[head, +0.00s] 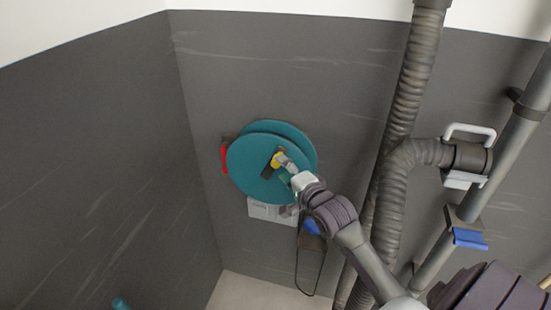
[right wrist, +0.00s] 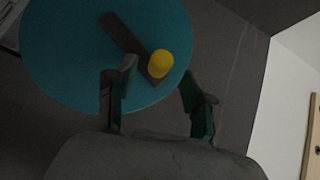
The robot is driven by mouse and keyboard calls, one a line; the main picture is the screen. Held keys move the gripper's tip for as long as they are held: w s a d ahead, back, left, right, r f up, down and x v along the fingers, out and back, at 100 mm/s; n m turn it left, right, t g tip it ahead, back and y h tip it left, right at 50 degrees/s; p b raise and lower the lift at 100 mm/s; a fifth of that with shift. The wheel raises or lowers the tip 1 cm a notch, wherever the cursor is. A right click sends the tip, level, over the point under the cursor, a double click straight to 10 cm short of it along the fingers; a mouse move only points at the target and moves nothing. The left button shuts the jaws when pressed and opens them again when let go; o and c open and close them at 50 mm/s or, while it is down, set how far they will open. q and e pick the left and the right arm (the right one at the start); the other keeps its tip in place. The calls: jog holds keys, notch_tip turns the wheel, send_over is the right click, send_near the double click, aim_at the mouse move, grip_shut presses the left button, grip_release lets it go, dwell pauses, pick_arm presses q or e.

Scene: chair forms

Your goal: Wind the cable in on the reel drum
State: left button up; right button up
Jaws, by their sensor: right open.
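The teal reel drum (head: 250,168) is mounted on the grey wall, and its round face fills the upper left of the right wrist view (right wrist: 70,60). A dark crank arm (right wrist: 124,38) on that face ends in a yellow knob (right wrist: 160,63), which also shows in the head view (head: 277,159). My right gripper (head: 284,164) is at the knob. In the right wrist view its two fingers (right wrist: 156,88) are apart, with the knob just beyond and between them; contact is not clear. A dark cable (head: 298,262) hangs in a loop below the reel. My left gripper is not in view.
A red part (head: 224,160) sits at the reel's left edge and a pale label plate (head: 270,211) below it. Ribbed dark hoses (head: 408,100), a grey pipe (head: 500,165) and a light handle (head: 470,130) stand to the right. The left wall is bare.

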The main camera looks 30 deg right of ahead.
jog(key=w, duration=0.5)
jog(key=shift+d+f+p, duration=0.2)
jog(key=shift+f+p, duration=0.15)
jog(key=shift+s, duration=0.1)
grip_shut()
